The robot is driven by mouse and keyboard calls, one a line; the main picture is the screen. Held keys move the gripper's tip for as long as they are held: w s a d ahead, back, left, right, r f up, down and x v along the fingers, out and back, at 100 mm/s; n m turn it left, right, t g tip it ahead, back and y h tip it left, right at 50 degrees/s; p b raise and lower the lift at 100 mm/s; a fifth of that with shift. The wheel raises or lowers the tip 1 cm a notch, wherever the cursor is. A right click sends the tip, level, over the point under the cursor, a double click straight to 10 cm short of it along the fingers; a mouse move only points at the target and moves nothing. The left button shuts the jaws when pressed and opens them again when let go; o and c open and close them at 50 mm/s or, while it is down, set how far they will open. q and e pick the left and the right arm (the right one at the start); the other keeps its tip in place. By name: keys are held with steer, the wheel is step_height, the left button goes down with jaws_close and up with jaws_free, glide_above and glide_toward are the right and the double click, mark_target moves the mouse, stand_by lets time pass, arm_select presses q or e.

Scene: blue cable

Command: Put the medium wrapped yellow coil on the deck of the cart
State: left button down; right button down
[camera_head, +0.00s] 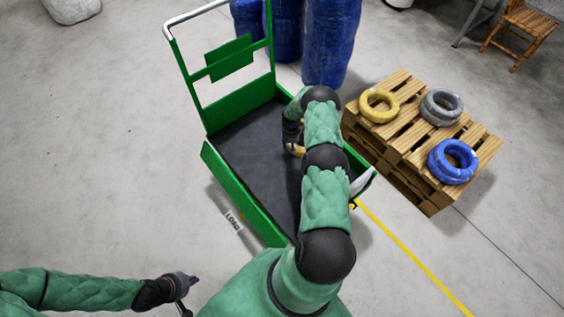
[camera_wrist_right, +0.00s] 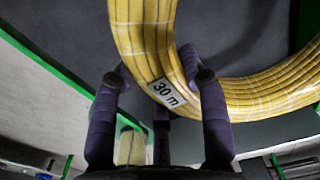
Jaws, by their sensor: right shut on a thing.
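My right gripper (camera_wrist_right: 162,78) is shut on a thick yellow wrapped coil (camera_wrist_right: 146,42) with a white "30 m" label. In the head view my right arm reaches over the cart and hides most of this coil; only a small yellow part (camera_head: 298,150) shows. The coil is over the dark deck (camera_head: 245,150) of the green cart; I cannot tell whether it touches the deck. Another yellow coil (camera_head: 364,107) lies on the pallet stack. My left gripper (camera_head: 190,294) is low at the left, empty, its fingers apart, away from the cart.
The wooden pallet stack (camera_head: 405,143) stands right of the cart, also bearing a grey coil (camera_head: 441,92) and a blue coil (camera_head: 437,165). Blue wrapped rolls (camera_head: 331,40) stand behind the cart. The cart has green side walls and a tall handle frame. Floor at left is clear.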

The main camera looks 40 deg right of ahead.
steer(key=s+a+f+b, duration=0.2)
steer(key=a+f, duration=0.2)
steer(key=a, duration=0.4)
steer(key=b, duration=0.2)
glide_above(275, 184)
steer(key=d, duration=0.2)
steer(key=f, duration=0.4)
steer(key=shift+w+a, duration=0.1)
steer(key=shift+w, duration=0.2)
steer(key=shift+s+a+f, duration=0.15)
steer(key=shift+a+f, duration=0.45)
steer(key=shift+f, duration=0.1)
steer(key=f+b, duration=0.2)
steer(key=f, duration=0.1)
steer(key=shift+a+f, duration=0.2)
steer(key=shift+f, duration=0.1)
steer(key=shift+r, duration=0.1)
steer(key=c, duration=1.1)
jaws_free()
steer(key=shift+s+f, duration=0.1)
steer(key=shift+f, duration=0.1)
steer(key=o, duration=0.4)
steer(key=shift+o, duration=0.2)
